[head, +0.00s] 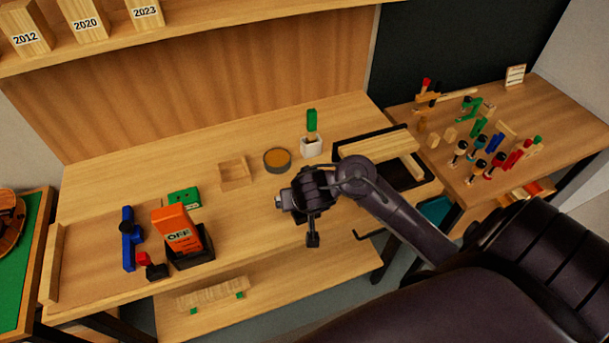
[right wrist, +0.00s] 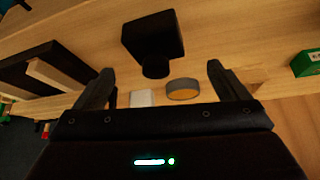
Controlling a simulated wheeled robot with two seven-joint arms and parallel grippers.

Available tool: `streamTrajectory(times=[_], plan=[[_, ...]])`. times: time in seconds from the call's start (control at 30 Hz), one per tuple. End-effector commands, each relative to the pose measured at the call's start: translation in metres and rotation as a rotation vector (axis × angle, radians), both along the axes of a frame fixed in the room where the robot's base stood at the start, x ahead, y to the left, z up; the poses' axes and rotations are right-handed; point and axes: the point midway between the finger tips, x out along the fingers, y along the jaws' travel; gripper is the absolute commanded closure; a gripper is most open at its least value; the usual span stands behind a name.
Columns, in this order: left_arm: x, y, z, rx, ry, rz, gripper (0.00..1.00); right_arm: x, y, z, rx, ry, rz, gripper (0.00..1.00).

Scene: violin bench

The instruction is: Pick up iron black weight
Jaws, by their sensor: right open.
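The black weight (right wrist: 153,36), a dark block with a round knob, shows at the top middle of the right wrist view. Its knob points down the picture, toward the gap between the fingers of my right gripper (right wrist: 160,70). That gripper is open, with nothing seen gripped. In the head view my right gripper (head: 312,238) hangs near the front of the bench, under the dark wrist. I cannot pick out the weight for certain there; the dark hand may hide it. My left gripper is not in view.
On the wooden bench (head: 110,190) are a round tin (head: 277,158), a white cup (head: 312,148), a wooden tray (head: 234,173), a green box (head: 184,197) and an orange OFF box (head: 178,228). A black tray (head: 350,139) lies right of the hand.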

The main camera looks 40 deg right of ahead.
Motion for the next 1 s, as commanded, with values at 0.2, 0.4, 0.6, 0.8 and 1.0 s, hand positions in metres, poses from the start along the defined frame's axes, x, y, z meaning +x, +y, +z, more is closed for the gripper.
streamTrajectory(times=[0.2,0.4,0.6,0.8,1.0], plan=[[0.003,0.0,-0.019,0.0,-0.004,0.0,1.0,0.012,-0.007,-0.026,-0.004,0.001,0.001,0.06],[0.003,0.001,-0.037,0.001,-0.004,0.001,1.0,0.025,-0.015,-0.053,-0.004,0.001,0.0,0.06],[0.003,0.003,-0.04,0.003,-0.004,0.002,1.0,0.029,-0.017,-0.06,0.0,0.0,0.001,0.06],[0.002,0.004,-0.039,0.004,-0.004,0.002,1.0,0.029,-0.017,-0.059,0.0,0.001,0.0,0.1],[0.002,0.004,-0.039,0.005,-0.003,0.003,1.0,0.029,-0.016,-0.059,0.0,0.001,0.0,0.36]])
